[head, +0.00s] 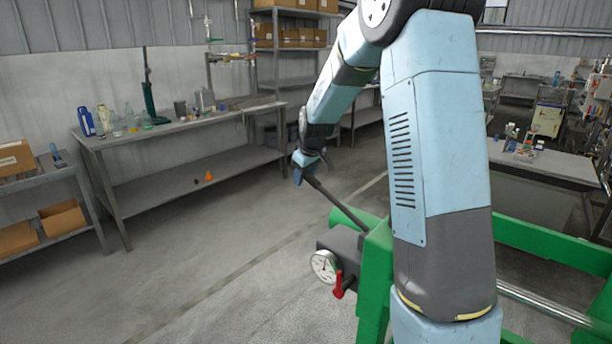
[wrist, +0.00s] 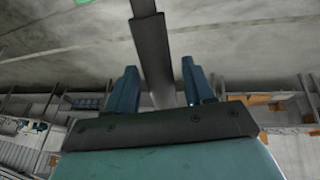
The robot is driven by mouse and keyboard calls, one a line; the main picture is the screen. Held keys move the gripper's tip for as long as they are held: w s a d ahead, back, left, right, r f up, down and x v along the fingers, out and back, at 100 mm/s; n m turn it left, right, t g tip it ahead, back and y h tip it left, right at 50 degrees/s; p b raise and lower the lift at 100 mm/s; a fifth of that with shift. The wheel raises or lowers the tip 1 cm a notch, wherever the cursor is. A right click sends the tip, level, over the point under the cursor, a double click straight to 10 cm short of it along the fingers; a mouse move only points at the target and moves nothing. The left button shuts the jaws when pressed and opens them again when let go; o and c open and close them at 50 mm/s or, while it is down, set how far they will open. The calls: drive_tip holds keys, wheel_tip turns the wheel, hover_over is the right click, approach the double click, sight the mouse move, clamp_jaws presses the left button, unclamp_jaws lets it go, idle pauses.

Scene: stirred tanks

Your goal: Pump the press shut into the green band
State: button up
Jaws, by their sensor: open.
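The green press frame (head: 376,270) stands at the lower right in the head view, partly hidden behind my arm. A dark pump block (head: 340,242) is on its near left end, with a round white-faced gauge (head: 323,266) and a red lever (head: 339,286). The gauge is too small to read. A dark pump handle (head: 338,204) slants up and left from the block. My gripper (head: 309,165) is at the handle's upper end. In the wrist view, the handle (wrist: 152,50) runs between the two blue fingers (wrist: 160,85), with gaps on both sides; the gripper is open.
A long workbench (head: 180,130) with bottles and tools stands along the back wall. Shelves with cardboard boxes (head: 15,157) are at the left. Another table (head: 545,160) is at the right. The floor left of the press is clear.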

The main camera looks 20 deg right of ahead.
drive_tip(key=shift+f, duration=0.15)
clamp_jaws()
idle(0.4)
